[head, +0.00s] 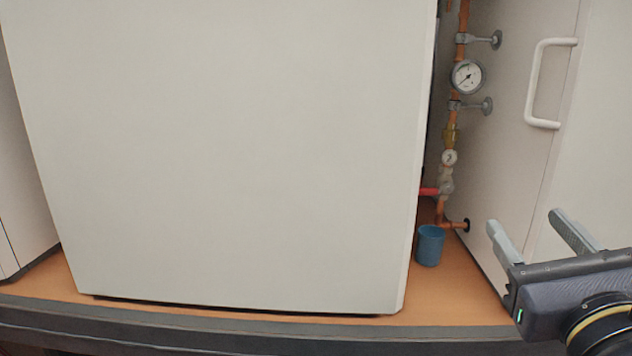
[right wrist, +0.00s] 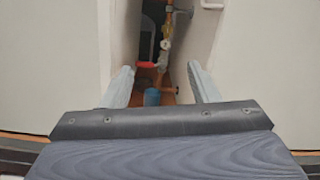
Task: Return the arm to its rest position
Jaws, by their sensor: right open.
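My right gripper (head: 524,236) is at the lower right of the head view, in front of the right white cabinet. Its two grey fingers are spread apart with nothing between them. In the right wrist view the open fingers (right wrist: 160,88) point toward the gap between two white cabinets. A blue cup (head: 430,246) stands in that gap on the orange-brown floor, beyond the fingertips; it also shows in the right wrist view (right wrist: 152,97). My left gripper is not in view.
A large white cabinet (head: 230,150) fills the middle. A copper pipe with a gauge (head: 467,77), a smaller gauge (head: 449,157) and a red-handled valve (head: 429,191) runs down the gap. The right cabinet has a white handle (head: 538,85). A dark platform edge (head: 250,330) runs along the front.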

